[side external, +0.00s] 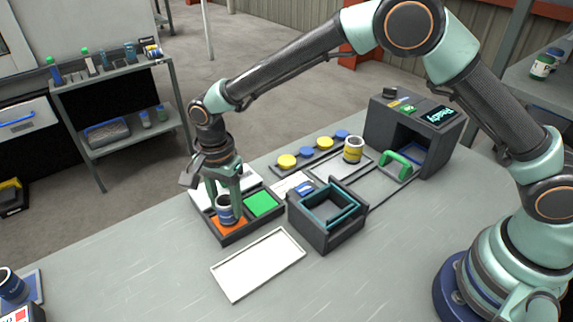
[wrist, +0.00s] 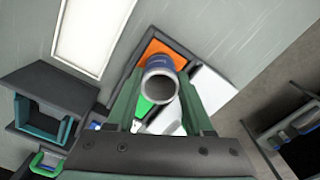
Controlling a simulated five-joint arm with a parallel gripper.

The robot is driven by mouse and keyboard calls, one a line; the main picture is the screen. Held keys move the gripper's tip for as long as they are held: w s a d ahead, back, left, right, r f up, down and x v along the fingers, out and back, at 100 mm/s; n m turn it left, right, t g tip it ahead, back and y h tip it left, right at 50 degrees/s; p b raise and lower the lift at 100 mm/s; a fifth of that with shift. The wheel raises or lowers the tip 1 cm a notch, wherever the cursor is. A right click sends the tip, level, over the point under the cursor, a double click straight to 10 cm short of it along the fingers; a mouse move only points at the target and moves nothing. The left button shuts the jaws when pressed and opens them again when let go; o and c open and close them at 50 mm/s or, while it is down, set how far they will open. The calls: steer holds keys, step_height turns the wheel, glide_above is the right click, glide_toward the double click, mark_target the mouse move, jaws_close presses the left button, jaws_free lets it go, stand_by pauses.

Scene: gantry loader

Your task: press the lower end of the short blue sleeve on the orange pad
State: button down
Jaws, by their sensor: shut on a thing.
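The short blue sleeve (side external: 226,214) is upright between the fingers of my gripper (side external: 225,196), which is shut on it. It stands over the orange pad (side external: 218,228), in the front corner of a dark tray beside the green pad (side external: 262,203). Its lower end is at or very close to the orange surface; I cannot tell whether it touches. In the wrist view I look into the open grey top of the sleeve (wrist: 160,87), between the two fingers of my gripper (wrist: 158,92). The orange pad (wrist: 160,48) shows beyond it.
An empty white tray (side external: 258,264) lies in front. A dark open-topped box with a teal frame (side external: 326,226) stands to the right. Behind are a yellow-banded sleeve (side external: 353,150), yellow and blue discs (side external: 287,161), and a machine (side external: 412,122) with a lit display.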

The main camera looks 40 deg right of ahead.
stand_by(0.3)
step_height(320, 180, up, 6)
stand_by(0.8)
